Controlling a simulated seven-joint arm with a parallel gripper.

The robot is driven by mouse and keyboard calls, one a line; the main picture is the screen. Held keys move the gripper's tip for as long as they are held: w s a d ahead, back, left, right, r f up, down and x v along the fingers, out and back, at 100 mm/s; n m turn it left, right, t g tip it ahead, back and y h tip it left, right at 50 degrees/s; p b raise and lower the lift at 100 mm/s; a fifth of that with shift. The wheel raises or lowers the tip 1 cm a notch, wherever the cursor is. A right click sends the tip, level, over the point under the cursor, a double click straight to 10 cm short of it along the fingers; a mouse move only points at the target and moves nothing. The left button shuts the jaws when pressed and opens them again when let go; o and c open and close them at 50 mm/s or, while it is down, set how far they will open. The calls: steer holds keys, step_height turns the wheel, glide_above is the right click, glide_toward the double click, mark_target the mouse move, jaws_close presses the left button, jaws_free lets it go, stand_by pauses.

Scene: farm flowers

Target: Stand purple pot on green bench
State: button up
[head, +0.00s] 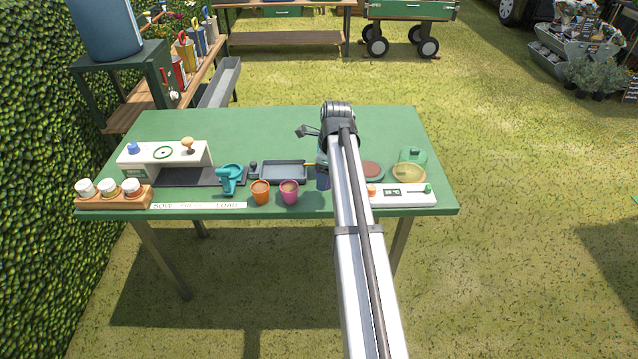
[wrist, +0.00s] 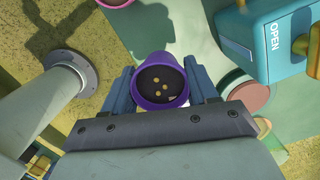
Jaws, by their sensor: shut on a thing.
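The purple pot (wrist: 151,104) sits between the two blue-grey fingers of my gripper (wrist: 162,84) in the wrist view, and the gripper is shut on it. Its open top faces the camera and shows dark soil with several yellow seeds. The green bench (head: 270,130) fills the middle of the head view; green bench top also shows beyond the pot in the wrist view (wrist: 187,45). In the head view my arm hides the pot, with only a bluish part of my gripper (head: 322,178) showing beside it. I cannot tell whether the pot touches the bench.
An orange pot (head: 261,192) and a magenta pot (head: 289,192) stand near the front edge, left of my gripper. A grey tray (head: 283,172) lies behind them. A reddish disc (head: 372,170) and a white panel (head: 405,197) lie to the right.

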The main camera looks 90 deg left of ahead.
steer(key=shift+f, duration=2.7)
steer(key=shift+f, duration=0.15)
steer(key=o, duration=1.1)
steer(key=r, duration=0.4)
steer(key=w+r, duration=0.1)
steer(key=r, duration=0.7)
steer(key=shift+w+d+r, duration=0.1)
steer(key=shift+w+d, duration=0.15)
